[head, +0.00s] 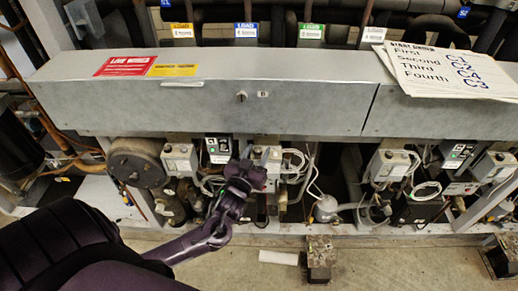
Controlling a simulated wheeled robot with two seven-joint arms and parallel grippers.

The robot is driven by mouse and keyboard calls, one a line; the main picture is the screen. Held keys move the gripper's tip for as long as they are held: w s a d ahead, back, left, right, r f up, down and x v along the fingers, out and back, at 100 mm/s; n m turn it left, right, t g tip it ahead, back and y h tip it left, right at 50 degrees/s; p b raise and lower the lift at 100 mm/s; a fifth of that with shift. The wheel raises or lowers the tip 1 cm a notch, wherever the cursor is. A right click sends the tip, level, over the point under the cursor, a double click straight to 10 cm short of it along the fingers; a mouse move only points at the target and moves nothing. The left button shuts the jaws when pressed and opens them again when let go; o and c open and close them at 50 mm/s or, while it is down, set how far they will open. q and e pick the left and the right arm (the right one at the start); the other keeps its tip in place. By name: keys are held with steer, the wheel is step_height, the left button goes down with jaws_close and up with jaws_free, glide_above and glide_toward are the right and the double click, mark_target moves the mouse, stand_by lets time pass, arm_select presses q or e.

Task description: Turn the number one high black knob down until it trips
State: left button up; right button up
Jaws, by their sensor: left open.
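My purple left arm rises from the lower left, and my left gripper (250,172) is up against the row of controls under the grey cabinet. It is in front of a light grey control box (268,158), overlapping its left side. The gripper is open. I cannot tell whether its fingers touch the box or stand around a knob. Another grey control box (180,159) is to the left, with a dark switch panel (218,150) between. The black knob is too small or hidden to make out. My right gripper is out of view.
The long grey cabinet (215,105) overhangs the controls. Thin white cables (296,163) loop right of my gripper. A round grey compressor end (137,162) is at the left. More control boxes (388,165) are at the right. A paper sign (455,72) lies on top.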

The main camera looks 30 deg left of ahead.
arm_select(q)
steer(key=shift+x, duration=0.9)
jaws_close()
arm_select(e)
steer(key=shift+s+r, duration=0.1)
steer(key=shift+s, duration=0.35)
arm_select(q)
steer(key=shift+n+y, duration=0.3)
steer(key=shift+y, duration=0.2)
steer(key=n+g+y, duration=0.1)
steer(key=n+y, duration=0.1)
steer(key=y, duration=0.1)
steer(key=shift+f+g, duration=0.1)
steer(key=shift+g, duration=0.2)
steer(key=shift+n+g+y+b, duration=0.6)
steer(key=shift+n+g+y, duration=0.85)
steer(key=shift+y, duration=0.55)
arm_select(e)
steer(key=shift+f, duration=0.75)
arm_select(q)
steer(key=shift+n, duration=0.25)
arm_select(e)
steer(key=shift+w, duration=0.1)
